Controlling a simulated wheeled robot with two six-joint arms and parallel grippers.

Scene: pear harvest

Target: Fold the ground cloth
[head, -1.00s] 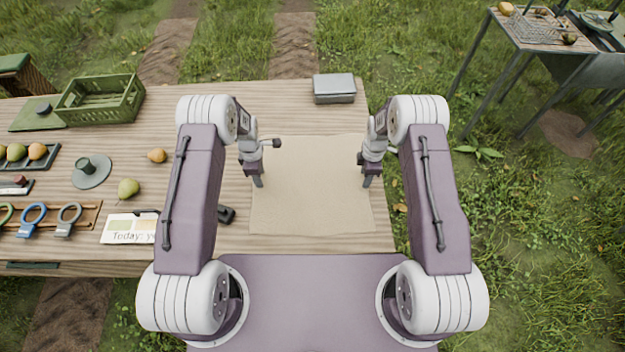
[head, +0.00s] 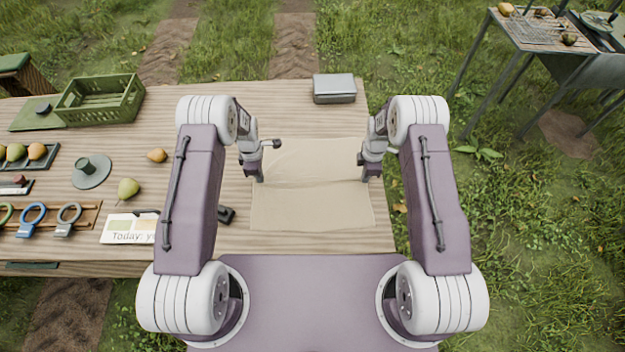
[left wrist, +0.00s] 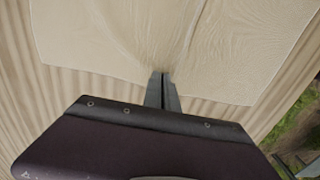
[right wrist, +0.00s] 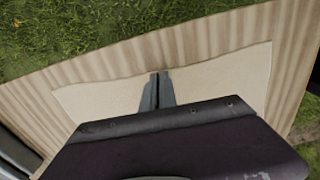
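The ground cloth (head: 312,205) is a beige sheet on the wooden table in front of me, with a raised crease running across its middle between my grippers. My left gripper (head: 260,179) is at the cloth's left edge. In the left wrist view its fingers (left wrist: 162,76) are shut on the cloth (left wrist: 110,40), and wrinkles fan out from them. My right gripper (head: 365,178) is at the right edge. In the right wrist view its fingers (right wrist: 159,74) are together at the edge of the cloth (right wrist: 215,78), pinching it.
A grey box (head: 334,88) stands behind the cloth. A green crate (head: 100,98), a pear (head: 128,189), a sign (head: 128,229) and a dark small object (head: 226,214) lie to the left.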

